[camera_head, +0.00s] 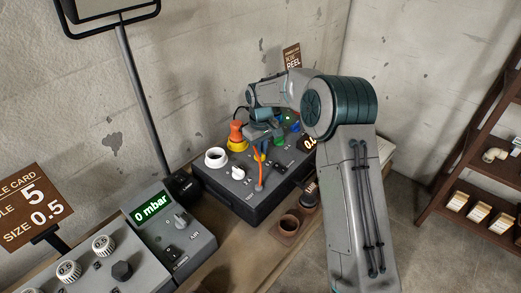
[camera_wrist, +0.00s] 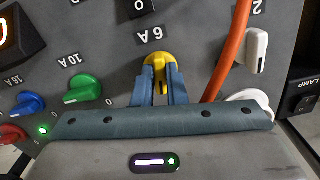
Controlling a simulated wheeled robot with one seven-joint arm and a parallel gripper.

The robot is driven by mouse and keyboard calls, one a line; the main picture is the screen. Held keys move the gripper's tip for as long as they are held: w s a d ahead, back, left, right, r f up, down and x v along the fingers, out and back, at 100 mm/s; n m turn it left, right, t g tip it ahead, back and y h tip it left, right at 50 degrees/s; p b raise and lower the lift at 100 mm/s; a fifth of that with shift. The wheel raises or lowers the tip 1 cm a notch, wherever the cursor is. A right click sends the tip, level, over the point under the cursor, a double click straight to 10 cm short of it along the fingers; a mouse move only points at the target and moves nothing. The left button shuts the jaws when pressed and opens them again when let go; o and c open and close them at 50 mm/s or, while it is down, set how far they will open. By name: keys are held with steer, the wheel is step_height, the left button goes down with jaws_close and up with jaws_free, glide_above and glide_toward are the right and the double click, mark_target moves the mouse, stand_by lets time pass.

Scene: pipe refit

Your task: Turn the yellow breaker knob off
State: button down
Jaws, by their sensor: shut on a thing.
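The yellow breaker knob (camera_wrist: 158,60) is on the grey sloped panel, beside the label "6 A" in the wrist view. My gripper (camera_wrist: 160,78) has its two blue fingers closed on the sides of this knob. The knob's tip lies between the fingers and its base shows above them. Which mark the knob points to cannot be told.
A green knob (camera_wrist: 84,89), a blue knob (camera_wrist: 28,104) and a red knob (camera_wrist: 12,134) sit to the left. An orange cable (camera_wrist: 231,50) passes close on the right, near a white switch (camera_wrist: 257,50).

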steer(key=shift+n, duration=1.1)
steer(key=c, duration=1.5)
jaws_free()
steer(key=shift+o, duration=0.2)
step_height(320, 180, up, 14)
steer(key=b, duration=0.1)
steer(key=shift+f, duration=0.1)
